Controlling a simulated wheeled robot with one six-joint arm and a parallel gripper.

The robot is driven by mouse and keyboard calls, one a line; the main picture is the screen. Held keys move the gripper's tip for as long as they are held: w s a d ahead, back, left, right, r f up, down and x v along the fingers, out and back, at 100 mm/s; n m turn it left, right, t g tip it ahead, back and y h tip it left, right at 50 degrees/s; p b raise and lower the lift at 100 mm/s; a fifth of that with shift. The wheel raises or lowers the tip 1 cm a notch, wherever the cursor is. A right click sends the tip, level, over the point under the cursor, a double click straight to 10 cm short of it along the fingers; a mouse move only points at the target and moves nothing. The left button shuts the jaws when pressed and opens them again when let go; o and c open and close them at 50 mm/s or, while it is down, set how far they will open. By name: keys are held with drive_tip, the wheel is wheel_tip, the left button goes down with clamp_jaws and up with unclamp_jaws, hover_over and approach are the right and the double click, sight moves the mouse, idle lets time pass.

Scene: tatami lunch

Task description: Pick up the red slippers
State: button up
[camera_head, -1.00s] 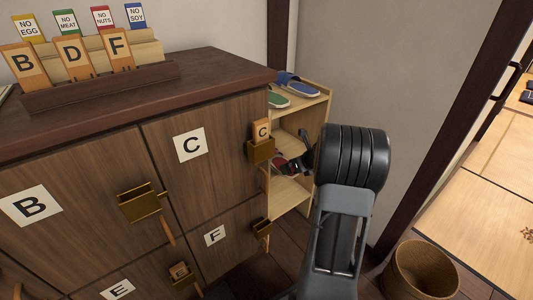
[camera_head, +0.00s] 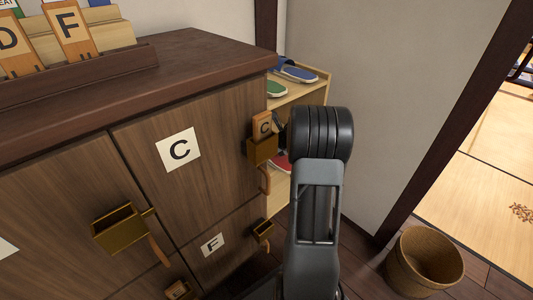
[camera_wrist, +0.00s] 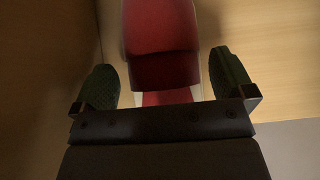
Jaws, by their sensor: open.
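A red slipper (camera_head: 282,162) shows as a small patch on a shelf of the light wooden rack, mostly hidden behind my arm and the cabinet. In the wrist view the red slipper (camera_wrist: 160,45) is close and lies between and ahead of my fingers. My gripper (camera_wrist: 168,78) is open, with one dark green finger pad on each side of the slipper. Gaps show between the pads and the slipper. Whether the second slipper of the pair is there cannot be told. In the head view my gripper's fingers are largely hidden behind my arm.
The wooden rack (camera_head: 316,80) stands between the cabinet (camera_head: 215,110) and the grey wall. Blue slippers (camera_head: 297,73) and a green slipper (camera_head: 277,89) lie on its top. A holder with a C tag (camera_head: 263,150) juts from the cabinet near my arm. A woven basket (camera_head: 425,262) stands right.

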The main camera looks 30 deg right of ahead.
drive_tip(key=shift+b+x, duration=0.3)
drive_tip(key=shift+x, duration=0.9)
drive_tip(key=c, duration=0.7)
drive_tip(key=shift+r, duration=0.1)
